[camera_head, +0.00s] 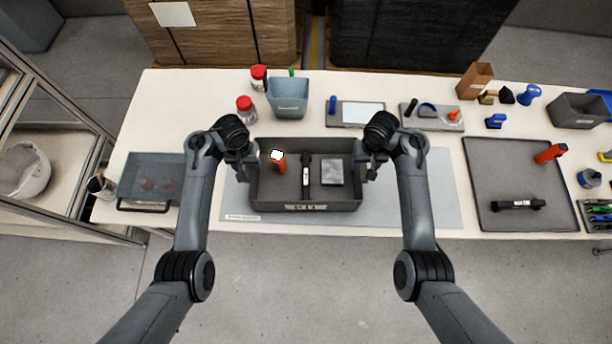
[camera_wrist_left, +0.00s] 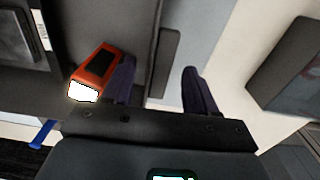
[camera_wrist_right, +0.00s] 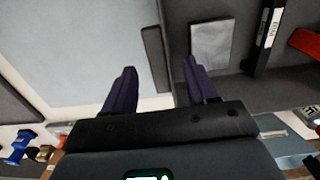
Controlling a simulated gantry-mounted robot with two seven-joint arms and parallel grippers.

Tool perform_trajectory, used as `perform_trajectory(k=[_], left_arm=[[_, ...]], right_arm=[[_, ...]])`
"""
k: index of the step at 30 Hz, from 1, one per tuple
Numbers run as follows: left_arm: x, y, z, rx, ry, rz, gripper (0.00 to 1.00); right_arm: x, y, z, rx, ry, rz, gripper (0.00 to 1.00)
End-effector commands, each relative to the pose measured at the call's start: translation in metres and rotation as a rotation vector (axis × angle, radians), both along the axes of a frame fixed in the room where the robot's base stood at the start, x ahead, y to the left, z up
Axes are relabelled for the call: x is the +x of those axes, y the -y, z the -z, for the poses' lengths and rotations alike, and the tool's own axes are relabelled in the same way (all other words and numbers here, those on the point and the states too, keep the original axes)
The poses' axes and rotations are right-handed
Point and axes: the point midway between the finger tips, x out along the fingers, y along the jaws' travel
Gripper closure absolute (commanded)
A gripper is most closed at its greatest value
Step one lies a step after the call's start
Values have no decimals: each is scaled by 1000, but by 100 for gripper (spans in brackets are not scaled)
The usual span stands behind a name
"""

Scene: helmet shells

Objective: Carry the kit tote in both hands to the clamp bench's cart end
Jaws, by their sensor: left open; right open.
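The kit tote (camera_head: 305,207), a dark grey open box, sits on the grey mat in the middle of the bench. It holds an orange tool with a bright white face (camera_head: 279,161), a black bar with a white label (camera_head: 306,175) and a pale grey square block (camera_head: 332,172). My left gripper (camera_head: 243,168) is open at the tote's left end; in the left wrist view its fingers (camera_wrist_left: 158,66) lie either side of the end wall and its handle strip. My right gripper (camera_head: 364,168) is open at the right end, its fingers (camera_wrist_right: 160,66) likewise either side. Contact cannot be told.
A tinted tray (camera_head: 150,178) lies left of the mat (camera_head: 430,190). A blue-grey bin (camera_head: 288,95) and red-lidded jars (camera_head: 246,108) stand behind. A dark tray (camera_head: 520,170) with an orange tool and a black bar lies right. The mat right of the tote is clear.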

Motion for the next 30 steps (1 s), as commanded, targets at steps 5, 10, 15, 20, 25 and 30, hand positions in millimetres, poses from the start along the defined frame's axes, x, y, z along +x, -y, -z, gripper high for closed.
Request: perform_trajectory(k=[5,10,15,20,25,30], left_arm=[[0,0,18,1,0,1,43],[0,0,26,1,0,0,43],[0,0,27,0,0,0,43],[0,0,27,0,1,0,43],[0,0,27,0,1,0,69],[0,0,27,0,1,0,95]], right_arm=[[0,1,18,-2,-1,-1,43],[0,0,26,0,0,1,43],[0,0,28,0,0,0,43],[0,0,27,0,0,0,43],[0,0,27,0,0,0,69],[0,0,27,0,0,0,95]])
